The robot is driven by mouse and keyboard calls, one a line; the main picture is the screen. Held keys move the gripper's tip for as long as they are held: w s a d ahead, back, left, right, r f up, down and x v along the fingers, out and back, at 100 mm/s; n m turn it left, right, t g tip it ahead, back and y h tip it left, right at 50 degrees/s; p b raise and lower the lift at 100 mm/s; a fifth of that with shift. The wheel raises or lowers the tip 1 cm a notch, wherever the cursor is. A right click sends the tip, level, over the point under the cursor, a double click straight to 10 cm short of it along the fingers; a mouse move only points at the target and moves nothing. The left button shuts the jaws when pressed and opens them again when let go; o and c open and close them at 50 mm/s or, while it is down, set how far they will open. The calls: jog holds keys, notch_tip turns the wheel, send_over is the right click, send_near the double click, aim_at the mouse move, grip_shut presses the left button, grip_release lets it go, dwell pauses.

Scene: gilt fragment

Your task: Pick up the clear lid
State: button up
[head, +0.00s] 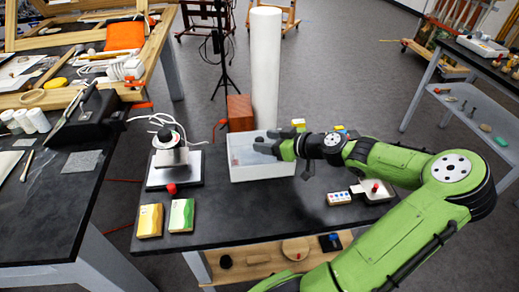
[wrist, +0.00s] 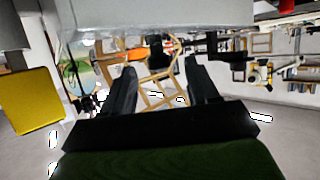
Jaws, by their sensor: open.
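A white box (head: 262,172) stands near the back middle of the dark table. A pale, bluish, glassy surface (head: 240,152) shows within its rim; it looks like the clear lid, but I cannot tell its edges. My gripper (head: 262,145) reaches in from the right over the box, fingers pointing left. In the wrist view my gripper (wrist: 160,72) is open, with nothing visible between its two dark fingers. A pale grey, partly see-through surface (wrist: 160,14) spans the top of that view, close to the fingertips. I cannot tell whether they touch it.
A white cylinder (head: 265,70) and a brown block (head: 240,112) stand behind the box. A device with a red knob (head: 172,162) is left of it. Yellow (head: 149,220) and green (head: 181,215) packs lie at front left. The front middle of the table is clear.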

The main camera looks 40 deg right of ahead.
jog(key=shift+x, duration=1.05)
jog(key=shift+s+d, duration=0.1)
